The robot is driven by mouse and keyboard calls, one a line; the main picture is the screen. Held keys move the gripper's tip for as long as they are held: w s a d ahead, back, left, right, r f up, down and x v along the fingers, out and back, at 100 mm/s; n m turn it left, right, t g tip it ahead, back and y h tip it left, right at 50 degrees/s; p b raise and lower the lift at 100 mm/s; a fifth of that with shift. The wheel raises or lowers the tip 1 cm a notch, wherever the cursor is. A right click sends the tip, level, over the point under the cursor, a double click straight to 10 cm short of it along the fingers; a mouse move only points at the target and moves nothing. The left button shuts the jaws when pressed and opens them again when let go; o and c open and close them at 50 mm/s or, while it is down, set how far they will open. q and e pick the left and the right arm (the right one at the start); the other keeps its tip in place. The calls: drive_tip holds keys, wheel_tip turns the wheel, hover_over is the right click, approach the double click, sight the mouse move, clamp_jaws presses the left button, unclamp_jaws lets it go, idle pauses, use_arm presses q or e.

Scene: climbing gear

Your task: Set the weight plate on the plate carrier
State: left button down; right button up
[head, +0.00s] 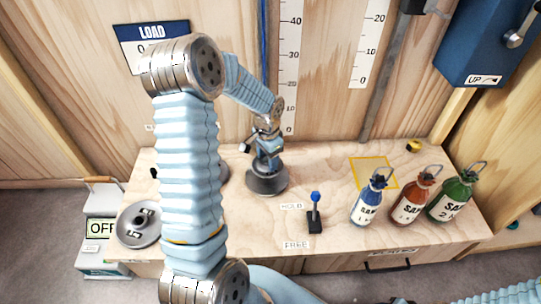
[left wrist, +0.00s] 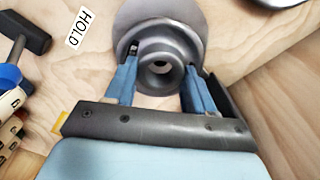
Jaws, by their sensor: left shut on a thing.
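My left gripper (head: 267,143) points down at the bench and is shut on the hub of a grey weight plate (head: 267,183). In the left wrist view, its blue fingers (left wrist: 160,85) sit on either side of the plate's hub (left wrist: 160,70), which has a hole in its middle. The plate looks flat and low over the bench; I cannot tell if it touches the wood. A second grey plate (head: 139,226) with lettering lies at the bench's left end. A disc edge (head: 223,172) shows behind my arm, mostly hidden. I cannot make out the plate carrier for certain.
A blue-knobbed lever (head: 315,212) stands right of the held plate, between HOLD and FREE labels. Blue (head: 368,203), red (head: 411,203) and green (head: 453,198) bottles stand at the right. A blue rope (head: 262,45) hangs on the wall.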

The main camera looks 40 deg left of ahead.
sight(267, 169)
use_arm(q)
drive_tip(key=shift+f+b, duration=1.35)
drive_tip(key=shift+f, duration=0.8)
drive_tip(key=shift+f+b, duration=0.45)
drive_tip(key=shift+f, duration=0.15)
drive_tip(key=c, duration=0.7)
unclamp_jaws()
drive_tip(key=shift+o, duration=0.2)
drive_tip(key=shift+s, duration=0.1)
wheel_tip(267, 169, up, 6)
drive_tip(key=p, duration=0.5)
drive_tip(key=shift+r, duration=0.2)
drive_tip(key=shift+r+p, duration=1.6)
drive_tip(key=shift+r, duration=0.75)
drive_tip(key=shift+s+f, duration=0.1)
